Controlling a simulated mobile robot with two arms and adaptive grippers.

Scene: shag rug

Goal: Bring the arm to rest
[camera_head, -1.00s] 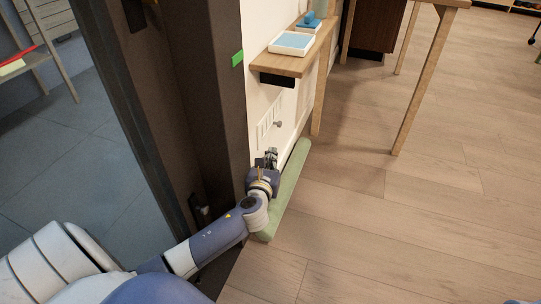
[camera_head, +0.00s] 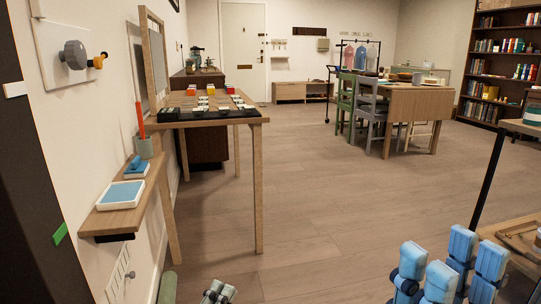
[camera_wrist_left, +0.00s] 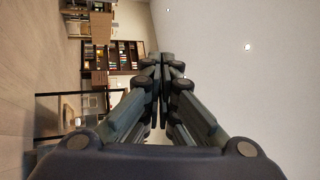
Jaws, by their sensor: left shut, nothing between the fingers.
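The tip of my left gripper (camera_head: 217,292) shows at the bottom edge in the head view, above the wood floor. In the left wrist view my left gripper (camera_wrist_left: 161,62) points away from the camera. Its two dark fingers meet at the tips, with nothing between them. The rest of my left arm is out of the head view.
A wall shelf (camera_head: 104,224) with a blue-and-white tray (camera_head: 121,194) is at left. A wooden table (camera_head: 258,119) with small items stands beyond. The middle floor (camera_head: 320,210) is clear.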

